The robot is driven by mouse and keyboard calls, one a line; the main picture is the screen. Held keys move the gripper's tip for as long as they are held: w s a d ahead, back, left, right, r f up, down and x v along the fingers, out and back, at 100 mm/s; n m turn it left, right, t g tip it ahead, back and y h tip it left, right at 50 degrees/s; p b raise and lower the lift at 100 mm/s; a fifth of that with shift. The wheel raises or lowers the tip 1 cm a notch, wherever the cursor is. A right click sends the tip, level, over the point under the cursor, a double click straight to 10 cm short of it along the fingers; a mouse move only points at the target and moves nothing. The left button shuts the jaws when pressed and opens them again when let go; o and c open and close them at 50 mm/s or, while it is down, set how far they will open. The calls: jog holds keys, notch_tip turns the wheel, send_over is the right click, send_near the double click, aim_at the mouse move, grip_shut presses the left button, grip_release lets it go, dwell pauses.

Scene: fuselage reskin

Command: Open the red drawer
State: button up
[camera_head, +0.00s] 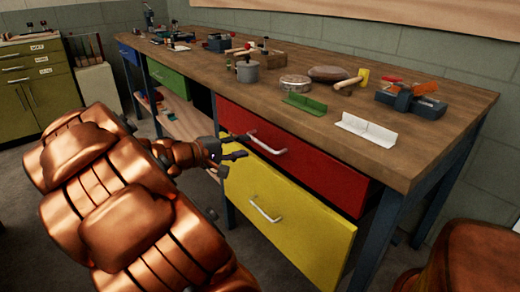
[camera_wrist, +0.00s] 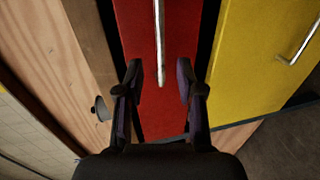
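The red drawer (camera_head: 300,158) is under the right part of the workbench, with a silver bar handle (camera_head: 267,147) on its front. It looks closed in the head view. My gripper (camera_head: 240,148) is in front of the drawer near the handle's left end. In the wrist view the red drawer front (camera_wrist: 136,50) fills the middle. The handle (camera_wrist: 160,45) lies between the lines of the two fingers, its lower end just ahead of the fingertips. My gripper (camera_wrist: 158,75) is open and empty. Whether the fingers touch the drawer front cannot be told.
A yellow drawer (camera_head: 280,215) sits below the red one, with its own handle (camera_head: 265,213). A green drawer (camera_head: 173,82) is farther left. The wooden benchtop (camera_head: 440,135) holds tools, a pot and brackets. A blue bench leg (camera_head: 375,240) stands at the right.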

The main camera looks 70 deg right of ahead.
aim_at(260, 142)
jog(key=shift+b+x, duration=0.65)
jog(key=shift+x, duration=2.85)
jog(key=shift+c, duration=0.3)
grip_shut()
